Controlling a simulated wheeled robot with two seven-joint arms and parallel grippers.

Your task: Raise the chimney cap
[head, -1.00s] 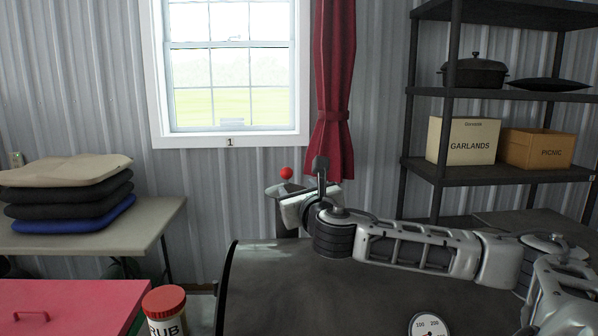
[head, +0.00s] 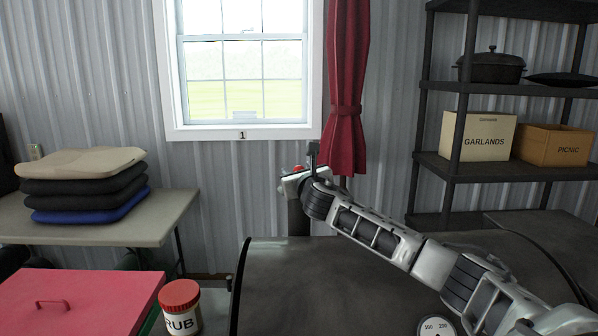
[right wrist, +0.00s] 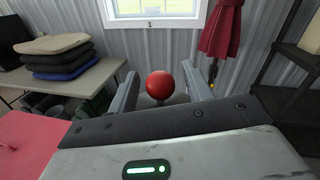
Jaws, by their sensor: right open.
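The chimney cap's round red knob (head: 299,168) shows only as a sliver behind my right gripper (head: 293,180) in the head view. The cap itself is hidden there, and the dark chimney (head: 298,220) stands below. In the right wrist view the knob (right wrist: 160,85) sits between the two grey fingers of my right gripper (right wrist: 160,92), with a gap on each side. A bit of the grey cap (right wrist: 152,101) shows under the knob. My right gripper is open and holds nothing. My left gripper is out of view.
The dark smoker body (head: 320,285) with a dial (head: 436,327) lies under my right arm. A rub jar (head: 181,308) and a red lid (head: 75,300) are at lower left. Cushions (head: 85,185) lie on a table. A shelf (head: 490,172) stands right, a curtain (head: 345,110) behind.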

